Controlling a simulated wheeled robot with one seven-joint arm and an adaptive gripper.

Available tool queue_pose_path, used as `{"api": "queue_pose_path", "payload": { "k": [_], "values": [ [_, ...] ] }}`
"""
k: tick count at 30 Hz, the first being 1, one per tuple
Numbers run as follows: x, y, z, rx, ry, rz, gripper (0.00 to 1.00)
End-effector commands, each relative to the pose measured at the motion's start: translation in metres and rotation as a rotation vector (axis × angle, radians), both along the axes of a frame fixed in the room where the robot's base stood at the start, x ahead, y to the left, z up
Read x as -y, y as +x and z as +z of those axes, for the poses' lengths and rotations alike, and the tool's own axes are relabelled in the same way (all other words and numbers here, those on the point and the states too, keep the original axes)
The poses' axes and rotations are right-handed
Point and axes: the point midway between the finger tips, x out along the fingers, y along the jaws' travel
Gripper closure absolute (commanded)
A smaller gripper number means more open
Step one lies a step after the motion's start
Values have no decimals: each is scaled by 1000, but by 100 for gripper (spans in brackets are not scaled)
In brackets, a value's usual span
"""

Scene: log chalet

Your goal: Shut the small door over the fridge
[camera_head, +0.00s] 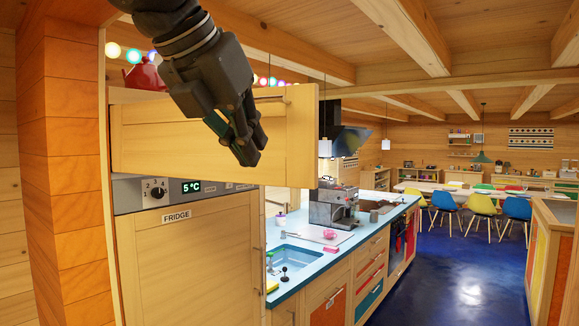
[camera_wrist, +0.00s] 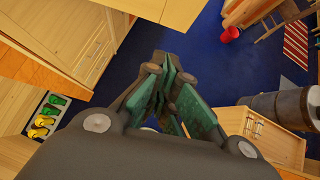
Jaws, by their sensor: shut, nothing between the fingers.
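The small wooden door (camera_head: 165,140) over the fridge (camera_head: 190,265) shows in the head view. It stands partly open, with its right edge swung out past the fridge's right side. A slim bar handle is near its top right. My gripper (camera_head: 243,156) hangs down in front of the door's right half, fingers pointing down and to the right. It is shut and empty. I cannot tell whether it touches the door. In the wrist view, my gripper's green-padded fingers (camera_wrist: 166,72) are close together with nothing between them.
A red kettle (camera_head: 143,75) stands above the door at left, by coloured bulbs. A blue counter (camera_head: 300,262) with a sink and coffee machine (camera_head: 333,206) runs to the right. The blue floor (camera_head: 465,275) is clear. A red bucket (camera_wrist: 230,35) shows in the wrist view.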

Motion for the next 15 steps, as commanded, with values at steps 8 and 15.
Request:
{"api": "queue_pose_path", "payload": {
  "k": [8, 15],
  "values": [
    [1, -9, 6, -3, 33, -16, 100],
    [12, 16, -19, -5, 33, -15, 100]
  ]
}}
